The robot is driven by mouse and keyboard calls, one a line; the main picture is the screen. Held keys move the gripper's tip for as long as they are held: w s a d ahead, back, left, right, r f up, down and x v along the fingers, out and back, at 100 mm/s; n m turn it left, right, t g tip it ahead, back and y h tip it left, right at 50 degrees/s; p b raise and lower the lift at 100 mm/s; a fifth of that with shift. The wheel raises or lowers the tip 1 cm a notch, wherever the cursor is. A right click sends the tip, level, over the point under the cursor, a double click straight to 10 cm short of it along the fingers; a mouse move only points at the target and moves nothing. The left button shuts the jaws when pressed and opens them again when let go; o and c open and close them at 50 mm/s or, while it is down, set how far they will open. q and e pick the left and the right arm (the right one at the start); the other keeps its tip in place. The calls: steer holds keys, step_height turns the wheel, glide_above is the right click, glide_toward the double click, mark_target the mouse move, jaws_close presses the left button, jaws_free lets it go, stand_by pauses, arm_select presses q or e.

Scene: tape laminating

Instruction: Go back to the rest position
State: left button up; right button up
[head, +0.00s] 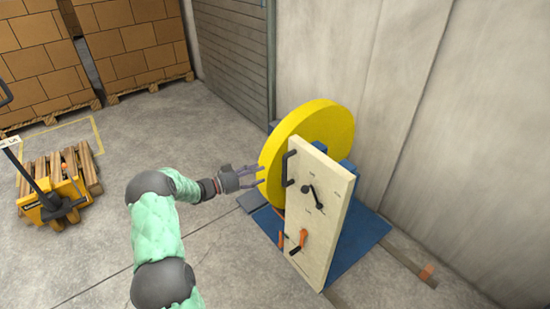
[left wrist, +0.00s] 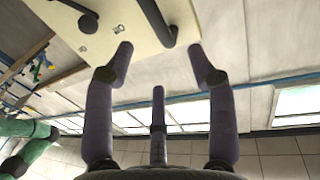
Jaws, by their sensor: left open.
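My left gripper (head: 250,178) is stretched out in the head view, at the end of my green-sleeved left arm. It is just left of the tape machine's cream panel (head: 322,217) and in front of the big yellow roll (head: 308,130). In the left wrist view its fingers (left wrist: 165,65) are spread apart with nothing between them. The panel (left wrist: 92,17) and its dark handle (left wrist: 156,20) show beyond the fingertips there. The black handle (head: 290,167) stands on the panel's left edge in the head view, apart from the fingers. My right gripper is not in view.
The machine stands on a blue base (head: 358,243) near the concrete wall (head: 440,110). A yellow pallet jack (head: 52,205) with a wooden pallet is at the left. Stacked boxes (head: 130,40) stand at the back. The floor (head: 100,265) around my arm is clear.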

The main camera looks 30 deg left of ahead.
arm_select(q)
steer(key=w+d+f+n+y, duration=0.4)
steer(key=d+f+n, duration=0.1)
steer(key=d+f, duration=0.55)
steer(key=s+d+f+n+g+y, duration=0.1)
steer(key=s+d+f+n+g, duration=0.3)
steer(key=d+f, duration=0.65)
steer(key=s+d+f+g, duration=0.2)
steer(key=s+d, duration=0.3)
steer(key=s, duration=0.5)
steer(key=s+d+f+g, duration=0.3)
steer(key=s+d+g, duration=0.2)
steer(key=s, duration=0.5)
steer(key=s+d+f+g, duration=0.3)
steer(key=s+d, duration=0.3)
steer(key=s, duration=0.4)
steer(key=shift+d+g, duration=0.35)
steer(key=shift+g, duration=0.15)
